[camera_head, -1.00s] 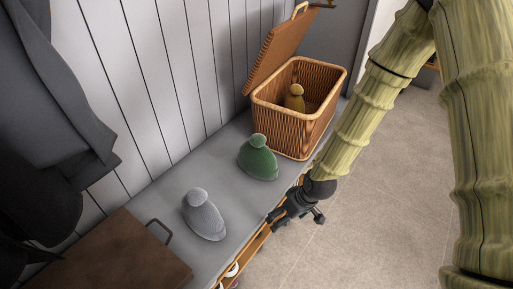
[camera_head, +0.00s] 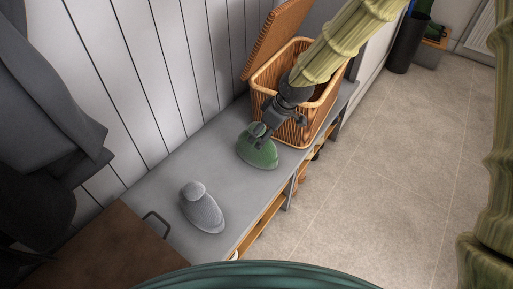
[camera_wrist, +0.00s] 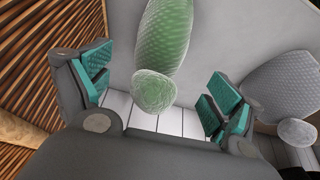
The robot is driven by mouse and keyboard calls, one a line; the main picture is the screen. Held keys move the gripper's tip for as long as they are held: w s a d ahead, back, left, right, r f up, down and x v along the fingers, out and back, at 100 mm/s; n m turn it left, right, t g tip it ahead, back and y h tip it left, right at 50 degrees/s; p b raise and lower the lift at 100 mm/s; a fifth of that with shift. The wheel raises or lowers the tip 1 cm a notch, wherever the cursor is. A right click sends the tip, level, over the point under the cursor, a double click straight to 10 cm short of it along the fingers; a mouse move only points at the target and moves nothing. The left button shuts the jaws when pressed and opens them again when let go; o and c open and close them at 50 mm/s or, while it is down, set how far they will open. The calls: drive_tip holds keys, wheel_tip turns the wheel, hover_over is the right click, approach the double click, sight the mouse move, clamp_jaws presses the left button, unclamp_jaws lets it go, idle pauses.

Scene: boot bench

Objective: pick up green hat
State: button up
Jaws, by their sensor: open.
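The green hat (camera_head: 259,152) lies on the grey bench top (camera_head: 167,180), in front of the basket. It has a knitted body and a round pompom. My gripper (camera_head: 262,136) is over the hat's pompom end in the head view and hides part of it. In the wrist view the green hat (camera_wrist: 162,45) shows in the upper middle, its pompom between the two open fingers with teal pads. My gripper (camera_wrist: 160,92) is open, with a gap on both sides of the pompom. I cannot tell how deep the fingers reach around it.
A wicker basket (camera_head: 318,117) with its lid raised stands behind the hat, partly hidden by my arm. A grey hat (camera_head: 203,209) lies nearer on the bench. A brown box (camera_head: 100,250) with a handle is at the near left. Panelled wall borders the bench; the floor at right is clear.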

sight(267, 158)
drive_tip(key=shift+b+x, duration=0.9)
drive_tip(key=shift+x, duration=2.3)
drive_tip(key=shift+d, duration=0.2)
drive_tip(key=shift+c, duration=0.4)
drive_tip(key=c, duration=1.1)
drive_tip(key=shift+r, duration=0.1)
